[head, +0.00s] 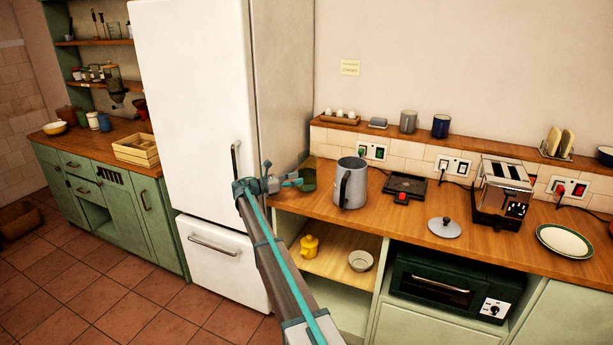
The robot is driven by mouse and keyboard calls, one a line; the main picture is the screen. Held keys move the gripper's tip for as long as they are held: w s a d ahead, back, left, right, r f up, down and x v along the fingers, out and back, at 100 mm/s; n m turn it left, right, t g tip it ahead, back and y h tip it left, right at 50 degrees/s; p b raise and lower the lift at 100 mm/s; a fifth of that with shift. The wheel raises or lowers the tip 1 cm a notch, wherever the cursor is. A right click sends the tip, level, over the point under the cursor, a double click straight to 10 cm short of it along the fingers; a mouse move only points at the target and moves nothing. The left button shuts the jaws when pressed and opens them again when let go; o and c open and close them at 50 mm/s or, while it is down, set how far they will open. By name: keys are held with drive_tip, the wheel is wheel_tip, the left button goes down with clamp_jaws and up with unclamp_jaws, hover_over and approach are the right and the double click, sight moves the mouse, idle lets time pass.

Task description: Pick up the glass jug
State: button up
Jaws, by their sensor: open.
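A greenish, see-through vessel, which looks like the glass jug (309,174), stands on the wooden counter (400,222) beside the fridge. My gripper (296,183) is at its left side in the picture, open, with its fingertips close to the glass. I cannot tell whether they touch it. The gripper and wrist hide part of the jug's left side, and its handle cannot be made out. A grey metal pitcher (352,186) stands just right of the jug.
The white fridge (190,100) rises close on the left. A black scale-like device (408,187), a grey lid (444,228), a toaster (502,192) and a plate (565,240) lie farther right. A ledge (480,145) with mugs runs behind. Counter in front of the pitcher is clear.

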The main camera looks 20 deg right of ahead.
drive_tip(key=shift+d, duration=1.4)
clamp_jaws()
drive_tip(key=shift+r, duration=0.1)
